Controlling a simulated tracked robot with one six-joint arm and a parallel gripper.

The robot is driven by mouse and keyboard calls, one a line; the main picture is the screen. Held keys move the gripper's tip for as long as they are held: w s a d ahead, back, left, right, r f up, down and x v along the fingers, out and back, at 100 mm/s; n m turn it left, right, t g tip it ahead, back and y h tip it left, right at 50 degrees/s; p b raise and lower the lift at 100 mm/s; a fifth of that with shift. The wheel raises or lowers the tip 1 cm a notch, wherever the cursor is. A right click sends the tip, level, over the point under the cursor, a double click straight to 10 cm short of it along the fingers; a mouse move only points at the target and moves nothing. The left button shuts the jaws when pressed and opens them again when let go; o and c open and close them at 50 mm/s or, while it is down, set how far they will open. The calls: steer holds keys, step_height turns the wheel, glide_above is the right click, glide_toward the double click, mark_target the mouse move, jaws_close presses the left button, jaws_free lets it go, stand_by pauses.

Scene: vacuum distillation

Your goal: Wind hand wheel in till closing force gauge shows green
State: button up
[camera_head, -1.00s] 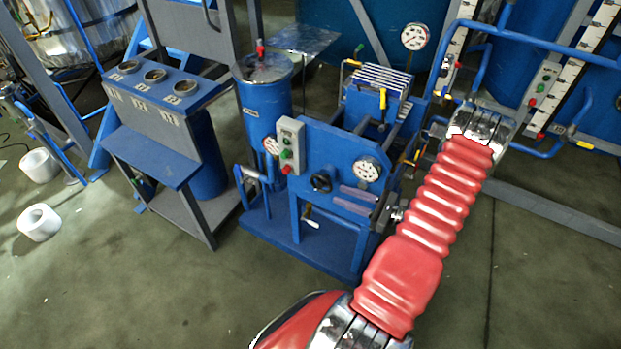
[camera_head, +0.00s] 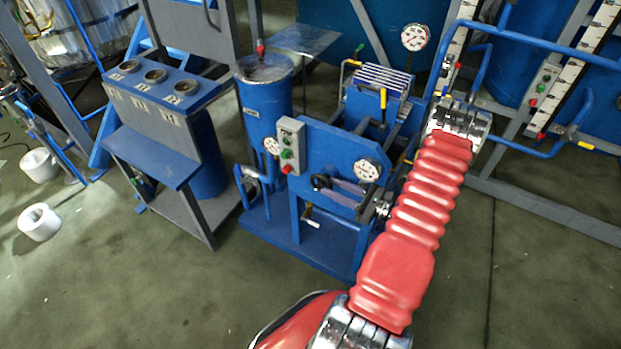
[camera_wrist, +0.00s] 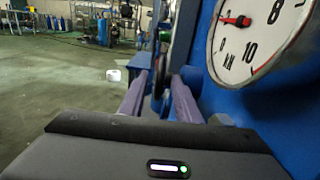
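The black hand wheel (camera_head: 320,182) is on the front of the blue press-like machine (camera_head: 335,148). My gripper (camera_head: 344,193) reaches it from the right, with its purple-grey fingers apart and their tips close to the wheel. In the wrist view the fingers (camera_wrist: 160,98) stand either side of a dark rim, probably the wheel (camera_wrist: 158,78); contact cannot be told. The white round gauge (camera_head: 367,170) sits just above my gripper. In the wrist view the gauge (camera_wrist: 262,38) shows kN, 8, 10 and a red needle; its face is cropped and no green shows.
A grey button box (camera_head: 290,145) and a small gauge (camera_head: 271,146) are left of the wheel. A crank handle (camera_head: 311,222) hangs below. Floor in front is open.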

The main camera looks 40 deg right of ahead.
mark_target(311, 178)
steer(key=x, duration=0.8)
steer(key=shift+w+a, duration=0.15)
steer(key=shift+w, duration=0.25)
steer(key=shift+c, duration=0.5)
jaws_close()
